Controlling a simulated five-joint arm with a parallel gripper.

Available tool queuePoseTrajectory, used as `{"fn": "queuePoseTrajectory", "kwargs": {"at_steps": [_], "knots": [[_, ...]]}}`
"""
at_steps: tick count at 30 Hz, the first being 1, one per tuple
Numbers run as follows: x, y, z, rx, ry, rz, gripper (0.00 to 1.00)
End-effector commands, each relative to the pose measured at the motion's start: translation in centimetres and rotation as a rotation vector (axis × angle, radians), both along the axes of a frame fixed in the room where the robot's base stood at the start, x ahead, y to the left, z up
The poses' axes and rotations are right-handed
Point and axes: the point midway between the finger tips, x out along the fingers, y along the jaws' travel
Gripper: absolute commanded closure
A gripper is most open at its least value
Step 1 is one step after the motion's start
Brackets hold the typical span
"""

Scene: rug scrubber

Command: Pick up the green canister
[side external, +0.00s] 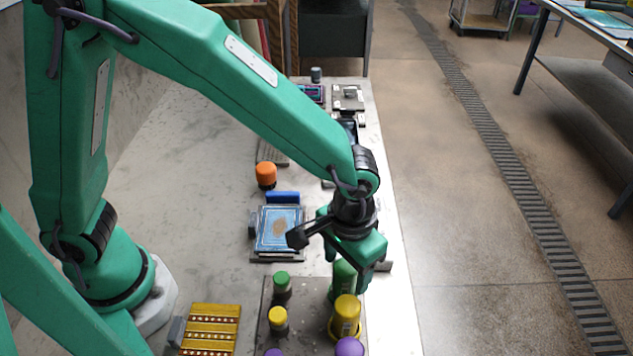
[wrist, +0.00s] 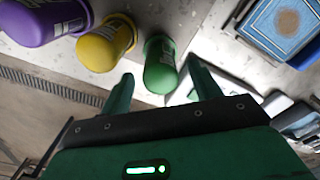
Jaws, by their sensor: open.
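The green canister (side external: 343,275) stands on a dark mat, partly hidden behind my gripper (side external: 358,268) in the side view. In the wrist view the green canister (wrist: 160,66) shows whole, with a dark label and a rounded end. My gripper (wrist: 161,72) is open there, with one finger to each side of the canister in the picture. Nothing is held. The side view does not show clearly whether the fingers touch the canister.
A yellow canister (side external: 346,313) stands close in front of the green one, with a purple one (side external: 349,347) beyond. Small green-capped (side external: 282,283) and yellow-capped (side external: 278,318) jars stand left. A framed rug (side external: 279,230) lies behind. The table's right edge is close.

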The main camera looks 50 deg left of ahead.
Motion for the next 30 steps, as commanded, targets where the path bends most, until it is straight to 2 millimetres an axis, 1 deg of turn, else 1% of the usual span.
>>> {"fn": "queuePoseTrajectory", "kwargs": {"at_steps": [5,13,18,30], "knots": [[0.0,0.0,-0.7,0.001,0.001,0.000,0.37],[-0.1,0.1,-3.6,0.002,0.003,0.000,0.37],[-0.1,0.1,-4.9,0.001,0.002,0.000,0.37],[-0.1,0.1,-5.2,0.000,-0.001,0.000,0.37]]}}
